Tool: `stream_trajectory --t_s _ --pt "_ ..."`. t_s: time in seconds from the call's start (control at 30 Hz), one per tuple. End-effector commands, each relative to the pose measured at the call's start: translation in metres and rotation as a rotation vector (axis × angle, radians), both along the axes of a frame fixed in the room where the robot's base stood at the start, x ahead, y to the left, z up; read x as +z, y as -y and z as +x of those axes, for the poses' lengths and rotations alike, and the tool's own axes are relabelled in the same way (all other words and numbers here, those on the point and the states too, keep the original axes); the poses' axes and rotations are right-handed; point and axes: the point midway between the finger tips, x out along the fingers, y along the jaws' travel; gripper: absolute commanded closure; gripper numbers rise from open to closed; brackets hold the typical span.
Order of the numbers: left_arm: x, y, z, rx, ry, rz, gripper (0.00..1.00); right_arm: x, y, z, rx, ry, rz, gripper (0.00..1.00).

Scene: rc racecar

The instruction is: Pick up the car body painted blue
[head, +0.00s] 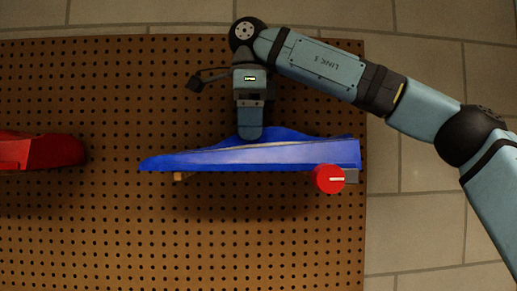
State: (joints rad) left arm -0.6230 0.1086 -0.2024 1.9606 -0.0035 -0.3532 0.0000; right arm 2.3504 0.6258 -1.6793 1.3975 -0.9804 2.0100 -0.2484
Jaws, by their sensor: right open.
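The blue car body (265,157) lies lengthwise over the brown pegboard, its pointed end to the left. My right gripper (250,132) is at the upper edge of the blue body, near its middle. Its jaws are open, seen edge-on, and their tips meet the body's outline. I cannot tell whether they touch it or straddle its edge. My left gripper is not in view.
A red car body (42,151) is cut off at the left edge. A round red knob-like part (329,179) with a white mark sits at the blue body's lower right. The lower pegboard (200,250) is clear. Pale floor tiles (430,230) lie beyond its right edge.

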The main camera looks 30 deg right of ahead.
Motion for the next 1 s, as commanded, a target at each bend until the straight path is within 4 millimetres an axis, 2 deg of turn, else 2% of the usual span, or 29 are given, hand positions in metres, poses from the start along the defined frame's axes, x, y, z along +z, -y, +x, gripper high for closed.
stream_trajectory --t_s 0.03,0.07,0.2,0.27,0.3,0.6,0.77,1.0 --pt "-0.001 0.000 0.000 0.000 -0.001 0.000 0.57 0.000 0.000 0.000 0.000 0.000 0.000 0.00" --pt "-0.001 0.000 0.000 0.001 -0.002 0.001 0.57 0.000 0.000 0.000 0.000 0.000 0.000 0.05" --pt "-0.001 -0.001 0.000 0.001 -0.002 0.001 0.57 0.000 0.000 0.000 0.000 0.000 0.000 0.37" --pt "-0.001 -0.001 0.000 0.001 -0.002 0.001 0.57 0.000 0.000 0.000 0.000 0.000 0.000 0.51" --pt "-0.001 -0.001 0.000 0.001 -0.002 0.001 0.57 0.000 0.000 0.000 0.000 0.000 0.000 0.54" --pt "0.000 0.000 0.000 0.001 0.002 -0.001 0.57 0.001 0.000 0.000 0.000 0.000 -0.001 0.54" --pt "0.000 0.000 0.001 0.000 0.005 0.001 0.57 0.008 -0.002 -0.003 0.001 0.001 0.000 0.54" --pt "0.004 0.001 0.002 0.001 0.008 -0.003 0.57 0.042 -0.003 -0.004 -0.001 0.002 -0.002 0.54"
